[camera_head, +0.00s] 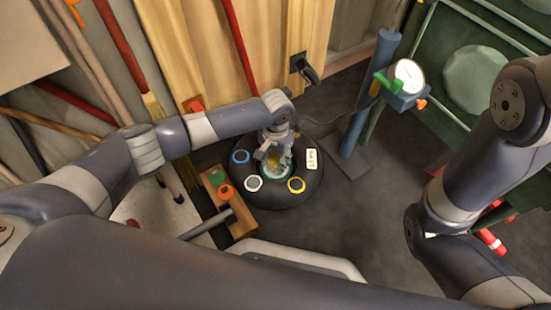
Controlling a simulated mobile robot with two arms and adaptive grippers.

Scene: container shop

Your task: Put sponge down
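My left gripper (273,158) points down over a round black stand (285,190) in the middle of the head view. A small yellowish patch (273,157) shows between its fingers; it may be the sponge, but it is too small and covered to be sure. A green ring (275,172) lies around or just below the fingertips. I cannot tell whether the fingers are shut on anything or whether they touch the stand. My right arm comes in from the right, and its gripper is not in view.
Blue (240,156), white (254,183) and yellow (296,184) rings and a white label (312,159) surround the gripper on the stand. A wooden tray (228,203) stands to the left. A blue post with a gauge (408,73) stands to the right. Dark floor (375,215) is clear.

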